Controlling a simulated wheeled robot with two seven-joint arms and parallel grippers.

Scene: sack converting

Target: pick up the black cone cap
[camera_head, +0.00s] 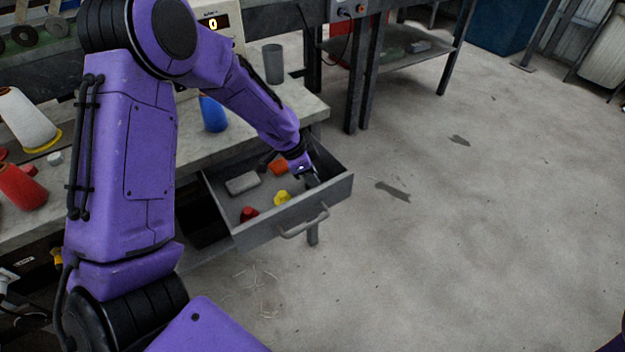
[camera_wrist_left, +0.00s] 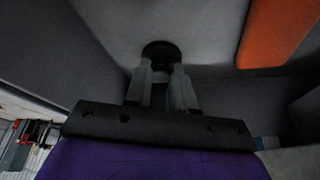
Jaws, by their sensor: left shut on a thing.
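My left gripper (camera_head: 312,182) reaches down into the open grey drawer (camera_head: 262,233) at its right end. In the left wrist view its two fingers (camera_wrist_left: 162,88) are shut on the black cone cap (camera_wrist_left: 161,52), which shows as a dark round shape at the fingertips. In the head view the cap cannot be made out clearly between the fingers. The cap is close to the drawer floor; whether it touches the floor I cannot tell. My right gripper is not in view.
The drawer also holds a red cap (camera_head: 249,214), a yellow cap (camera_head: 282,197), a grey block (camera_head: 242,183) and an orange object (camera_head: 279,167). The drawer walls stand close around my left gripper. A blue cup (camera_head: 213,114) and a grey cup (camera_head: 273,64) stand on the bench.

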